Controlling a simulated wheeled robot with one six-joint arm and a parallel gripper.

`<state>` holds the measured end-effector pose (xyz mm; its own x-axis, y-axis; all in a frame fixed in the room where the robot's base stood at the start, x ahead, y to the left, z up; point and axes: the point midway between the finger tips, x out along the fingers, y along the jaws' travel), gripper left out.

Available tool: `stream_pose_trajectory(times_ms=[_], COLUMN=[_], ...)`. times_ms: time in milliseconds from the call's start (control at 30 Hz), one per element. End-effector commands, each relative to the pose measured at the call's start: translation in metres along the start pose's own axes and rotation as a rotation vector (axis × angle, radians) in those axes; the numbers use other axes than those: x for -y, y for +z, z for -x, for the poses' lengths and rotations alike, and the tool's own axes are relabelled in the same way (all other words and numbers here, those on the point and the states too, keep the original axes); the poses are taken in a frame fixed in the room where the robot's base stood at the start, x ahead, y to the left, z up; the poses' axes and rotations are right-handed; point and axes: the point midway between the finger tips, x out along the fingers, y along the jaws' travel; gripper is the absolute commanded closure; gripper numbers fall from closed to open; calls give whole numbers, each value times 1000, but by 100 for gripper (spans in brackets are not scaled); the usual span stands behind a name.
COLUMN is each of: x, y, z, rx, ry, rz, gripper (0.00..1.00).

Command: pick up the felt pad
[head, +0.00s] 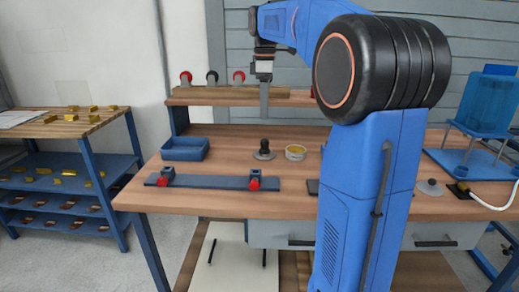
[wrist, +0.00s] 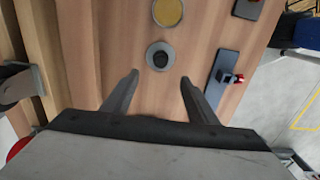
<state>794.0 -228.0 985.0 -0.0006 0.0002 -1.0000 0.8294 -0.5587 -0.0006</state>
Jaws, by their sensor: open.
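I cannot make out the felt pad with certainty. A dark flat piece (head: 313,187) lies on the bench, mostly hidden behind my arm, and I cannot tell whether it is the pad. A round pale dish with a yellow top (head: 295,152) stands on the bench; it also shows at the top of the wrist view (wrist: 168,12). A dark knob on a grey round base (head: 264,152) stands left of the dish; in the wrist view the knob (wrist: 159,55) lies beyond my fingertips. My gripper (wrist: 159,85) is open and empty, pointing down above the bench.
A blue tray (head: 185,149) and a blue-grey bar with red clamps (head: 210,182) are at the bench's left. A raised shelf (head: 225,97) holds red and black round items. A grey knobbed disc (head: 430,187) and a blue machine (head: 487,105) are at right.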

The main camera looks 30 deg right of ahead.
Motion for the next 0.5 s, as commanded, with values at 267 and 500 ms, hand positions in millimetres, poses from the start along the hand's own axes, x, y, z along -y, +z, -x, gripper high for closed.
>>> stream_pose_trajectory(times_ms=[267,500], x=[1,1], y=[0,0], z=[-50,-81], rx=[1,0], ry=[-2,0], rz=[-1,-1], gripper=[47,47])
